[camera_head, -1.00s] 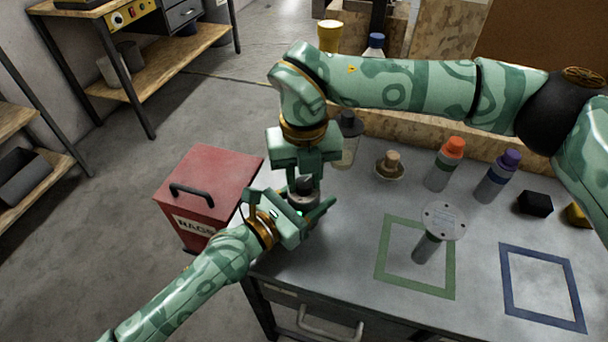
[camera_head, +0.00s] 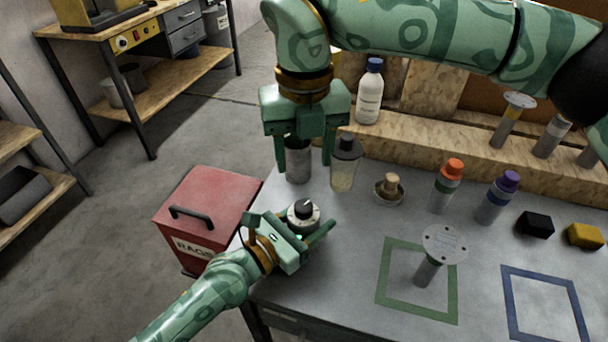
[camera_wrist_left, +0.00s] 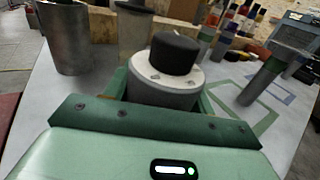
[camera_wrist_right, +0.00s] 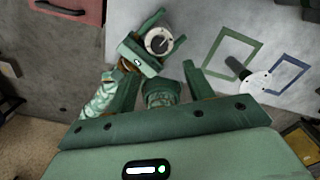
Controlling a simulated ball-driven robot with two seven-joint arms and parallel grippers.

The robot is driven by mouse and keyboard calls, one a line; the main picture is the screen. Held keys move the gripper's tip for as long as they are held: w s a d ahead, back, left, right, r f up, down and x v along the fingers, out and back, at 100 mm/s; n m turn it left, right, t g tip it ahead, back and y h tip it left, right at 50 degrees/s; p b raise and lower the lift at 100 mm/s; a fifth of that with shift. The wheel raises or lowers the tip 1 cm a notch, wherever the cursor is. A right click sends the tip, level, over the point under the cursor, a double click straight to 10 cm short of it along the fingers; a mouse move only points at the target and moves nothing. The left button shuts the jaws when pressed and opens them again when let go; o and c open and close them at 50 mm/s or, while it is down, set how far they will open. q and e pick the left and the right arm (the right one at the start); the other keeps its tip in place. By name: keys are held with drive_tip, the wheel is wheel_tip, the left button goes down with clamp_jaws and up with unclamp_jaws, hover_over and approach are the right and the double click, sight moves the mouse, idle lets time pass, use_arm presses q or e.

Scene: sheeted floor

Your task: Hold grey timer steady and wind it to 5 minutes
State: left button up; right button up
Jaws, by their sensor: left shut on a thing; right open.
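The grey timer (camera_head: 303,217) stands upright near the left edge of the table, with a black knob on a pale dial face. It also shows in the left wrist view (camera_wrist_left: 166,87) and the right wrist view (camera_wrist_right: 159,41). My left gripper (camera_head: 306,228) is shut on the timer's body from the front, low over the table. My right gripper (camera_head: 304,168) is open and empty, pointing down above and behind the timer, apart from it. The dial's marks are too small to read.
A grey metal cup (camera_head: 298,163) stands behind the right gripper's fingers, beside a clear dark-capped bottle (camera_head: 345,165). A small brass-coloured dish (camera_head: 389,188), orange-capped (camera_head: 445,186) and purple-capped (camera_head: 497,197) bottles stand to the right. A red rags bin (camera_head: 208,210) is left of the table.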

idle(0.4)
use_arm(q)
drive_tip(key=o, duration=1.1)
drive_tip(key=shift+o, duration=0.2)
